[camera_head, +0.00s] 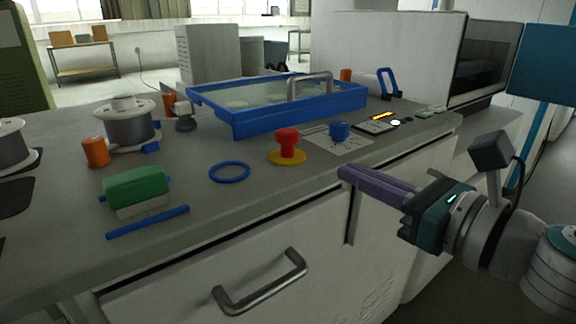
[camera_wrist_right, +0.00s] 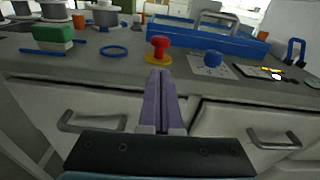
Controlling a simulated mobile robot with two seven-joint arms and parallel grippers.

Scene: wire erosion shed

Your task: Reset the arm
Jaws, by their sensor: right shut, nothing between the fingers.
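My right gripper (camera_head: 345,173) comes in from the right in the head view. Its purple fingers are shut with nothing between them. They are in front of the worktop's front edge, above the drawer fronts, touching nothing that I can make out. In the right wrist view the shut fingers (camera_wrist_right: 161,75) point toward the red mushroom button (camera_wrist_right: 160,47) on its yellow base. The same red button (camera_head: 287,142) stands on the worktop (camera_head: 215,205) in the head view, beyond the fingertips. My left gripper is not in either view.
A blue-framed tray (camera_head: 240,126) with a clear cover stands behind the button. A blue knob (camera_head: 339,131), blue ring (camera_head: 229,172), green block (camera_head: 136,186), blue rod (camera_head: 147,221), orange cylinder (camera_head: 95,152) and wire spool (camera_head: 131,127) are on the worktop. A drawer handle (camera_head: 262,284) juts out below.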

